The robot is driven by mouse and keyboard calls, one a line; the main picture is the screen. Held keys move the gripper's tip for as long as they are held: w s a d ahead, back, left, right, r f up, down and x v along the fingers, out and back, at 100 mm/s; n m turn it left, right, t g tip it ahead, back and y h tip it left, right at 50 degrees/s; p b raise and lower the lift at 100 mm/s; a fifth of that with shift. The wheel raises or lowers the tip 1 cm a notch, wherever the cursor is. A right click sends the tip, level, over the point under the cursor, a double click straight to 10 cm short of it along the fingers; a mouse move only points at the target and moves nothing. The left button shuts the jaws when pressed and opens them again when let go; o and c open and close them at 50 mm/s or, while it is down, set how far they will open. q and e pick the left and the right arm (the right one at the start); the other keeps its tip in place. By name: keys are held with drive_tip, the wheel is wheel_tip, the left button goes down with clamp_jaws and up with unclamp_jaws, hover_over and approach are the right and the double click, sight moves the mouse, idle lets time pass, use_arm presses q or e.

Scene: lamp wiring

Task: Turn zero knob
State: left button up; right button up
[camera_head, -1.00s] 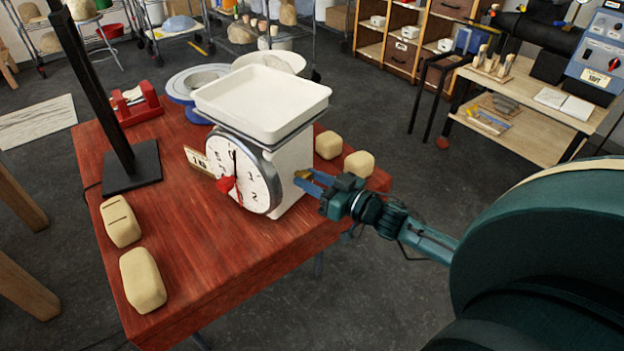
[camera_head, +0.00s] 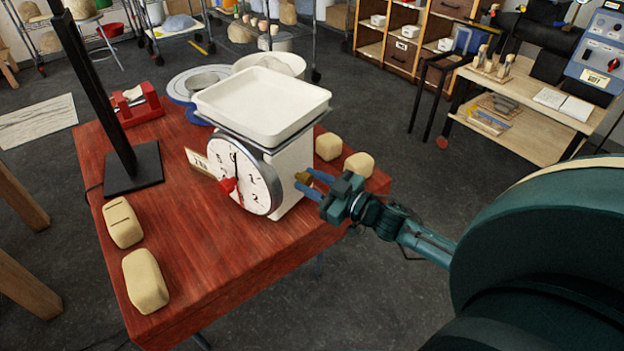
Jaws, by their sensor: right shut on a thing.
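The white scale (camera_head: 293,165) stands on the red wooden table, with a round dial (camera_head: 248,190) facing front left. A thin dark needle on the dial points near the top, and a red piece (camera_head: 229,186) sits around its centre. The small brass zero knob (camera_head: 303,177) is on the scale's right side. My right gripper (camera_head: 306,183) comes in from the right with its blue fingers shut on the knob, one above and one below, partly hiding it. My left gripper is not in view.
A white tray (camera_head: 262,105) sits on top of the scale. Clay blocks lie behind it (camera_head: 328,146) and at the table's left front (camera_head: 145,281). A small card (camera_head: 198,160) stands beside the dial. A black post (camera_head: 133,168) rises at left. The table's front middle is clear.

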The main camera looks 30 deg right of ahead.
drive_tip(key=n, duration=0.5)
drive_tip(key=shift+a+n, duration=0.1)
drive_tip(key=shift+n, duration=0.2)
drive_tip(key=n, duration=0.5)
drive_tip(key=shift+n, duration=0.3)
drive_tip(key=o, duration=1)
drive_tip(key=shift+c, duration=0.2)
drive_tip(key=shift+s, duration=0.15)
